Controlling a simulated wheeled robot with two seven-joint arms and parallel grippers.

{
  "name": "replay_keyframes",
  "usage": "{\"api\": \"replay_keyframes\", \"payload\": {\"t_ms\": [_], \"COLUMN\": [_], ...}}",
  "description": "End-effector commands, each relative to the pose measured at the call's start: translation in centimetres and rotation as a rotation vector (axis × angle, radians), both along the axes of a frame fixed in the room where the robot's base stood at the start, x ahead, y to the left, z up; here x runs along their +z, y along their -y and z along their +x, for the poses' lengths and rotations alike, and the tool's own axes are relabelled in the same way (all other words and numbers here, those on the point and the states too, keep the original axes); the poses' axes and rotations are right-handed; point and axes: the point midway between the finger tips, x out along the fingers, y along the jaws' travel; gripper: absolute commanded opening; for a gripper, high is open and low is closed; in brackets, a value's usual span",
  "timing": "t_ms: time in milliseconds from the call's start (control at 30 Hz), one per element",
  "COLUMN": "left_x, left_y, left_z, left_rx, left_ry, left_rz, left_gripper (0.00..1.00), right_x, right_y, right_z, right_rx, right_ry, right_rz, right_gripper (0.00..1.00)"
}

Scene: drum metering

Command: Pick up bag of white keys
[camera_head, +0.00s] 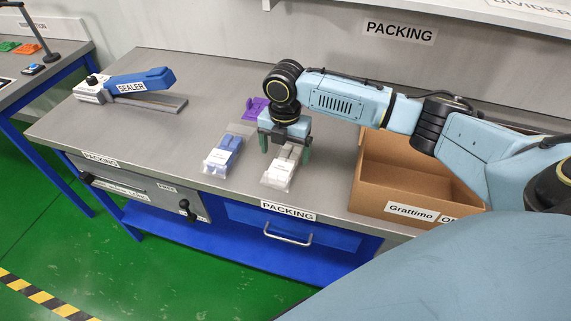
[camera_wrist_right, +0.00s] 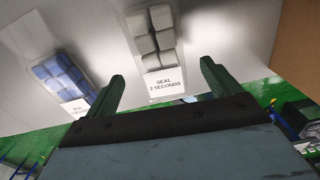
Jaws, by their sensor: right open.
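The bag of white keys (camera_head: 283,168) lies on the grey packing table, a clear bag with a white label. My right gripper (camera_head: 286,154) is above its far end, fingers pointing down and apart. In the right wrist view the white keys (camera_wrist_right: 152,32) show in rows, with a label reading "SEAL 2 SECONDS". There the bag lies beyond and between the open fingertips of my right gripper (camera_wrist_right: 162,72), with nothing held. Whether the fingers touch the bag cannot be told. My left gripper is not in view.
A bag of blue keys (camera_head: 225,153) lies just left, also in the right wrist view (camera_wrist_right: 62,80). A purple item (camera_head: 256,108) lies behind. An open cardboard box (camera_head: 395,196) stands right. A blue sealer (camera_head: 130,86) is at far left, with clear table (camera_head: 185,130) between.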

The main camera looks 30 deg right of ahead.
Motion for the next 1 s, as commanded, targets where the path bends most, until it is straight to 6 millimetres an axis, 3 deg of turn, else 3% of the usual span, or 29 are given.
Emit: {"api": "replay_keyframes", "payload": {"t_ms": [300,567,1000], "left_x": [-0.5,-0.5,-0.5], "left_y": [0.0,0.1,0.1], "left_z": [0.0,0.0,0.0], "left_rx": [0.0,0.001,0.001], "left_ry": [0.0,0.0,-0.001], "left_rz": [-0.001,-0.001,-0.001], "left_gripper": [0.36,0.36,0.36], "right_x": [-4.4,-4.6,-4.6], "right_y": [0.0,0.0,0.0], "right_z": [-0.1,-0.1,-0.1], "right_rx": [0.0,0.001,0.001], "right_ry": [-0.001,0.0,0.001], "right_rz": [-0.001,-0.001,-0.001], "right_gripper": [0.89,0.89,0.35]}}
